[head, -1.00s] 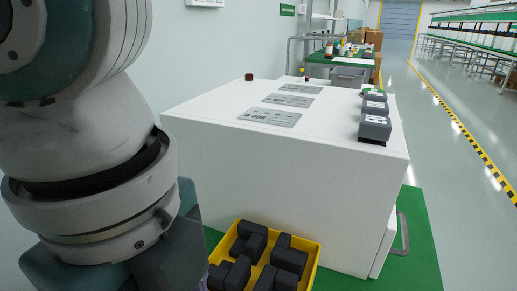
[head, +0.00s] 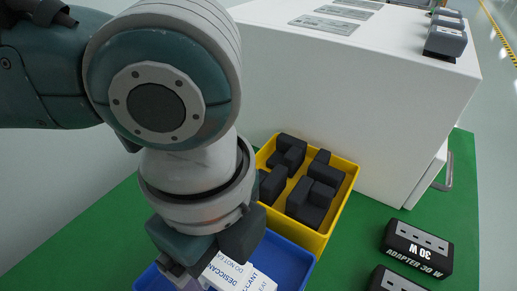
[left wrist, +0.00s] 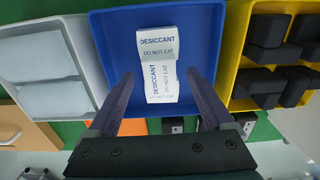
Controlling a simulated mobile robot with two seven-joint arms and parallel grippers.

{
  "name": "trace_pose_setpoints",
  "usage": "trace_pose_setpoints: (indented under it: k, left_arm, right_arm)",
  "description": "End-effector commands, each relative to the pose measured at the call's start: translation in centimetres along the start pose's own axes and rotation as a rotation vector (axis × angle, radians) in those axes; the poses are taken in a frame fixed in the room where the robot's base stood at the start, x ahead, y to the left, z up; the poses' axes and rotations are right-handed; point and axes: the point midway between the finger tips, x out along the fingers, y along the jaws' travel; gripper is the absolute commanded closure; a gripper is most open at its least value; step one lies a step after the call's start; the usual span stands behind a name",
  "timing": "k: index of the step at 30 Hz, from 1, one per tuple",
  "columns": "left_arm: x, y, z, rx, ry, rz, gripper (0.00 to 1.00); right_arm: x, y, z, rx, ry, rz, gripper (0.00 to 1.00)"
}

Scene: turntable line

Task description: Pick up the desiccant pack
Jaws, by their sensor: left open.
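White desiccant packs with blue print lie in a blue bin. In the left wrist view one pack (left wrist: 160,84) overlaps or touches another (left wrist: 157,41). The blue bin (left wrist: 100,40) also shows at the bottom of the head view (head: 290,262), where a white pack (head: 238,274) is partly hidden by my arm. My left gripper (left wrist: 158,82) is open above the bin, its fingers on either side of the nearer pack in the picture. Whether the fingers are level with the pack I cannot tell. My right gripper is not in view.
A yellow bin (head: 345,188) with black parts stands beside the blue bin. A grey bin (left wrist: 50,55) with pale packs is on its other side. Black adapters (head: 418,250) lie on the green surface (head: 345,268). A white cabinet (head: 350,95) stands behind.

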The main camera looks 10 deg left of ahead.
Motion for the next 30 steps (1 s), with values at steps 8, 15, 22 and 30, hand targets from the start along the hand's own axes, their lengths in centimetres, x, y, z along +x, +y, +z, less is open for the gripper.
trace_pose_setpoints:
  k: [8,15,22,30]
  left_arm:
    - [-0.05,-0.02,0.0,0.0,0.0,0.0,0.43]
    - [-0.06,-0.02,0.01,0.0,0.0,0.0,0.7]
    - [-0.06,-0.02,0.02,-0.001,0.0,0.0,0.96]
    - [-0.08,-0.02,0.01,-0.001,0.0,-0.001,1.0]
  right_arm:
    - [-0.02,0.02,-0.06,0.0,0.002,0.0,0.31]
    - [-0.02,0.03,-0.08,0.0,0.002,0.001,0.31]
    - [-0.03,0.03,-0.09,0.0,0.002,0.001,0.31]
    - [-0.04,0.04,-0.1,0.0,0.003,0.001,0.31]
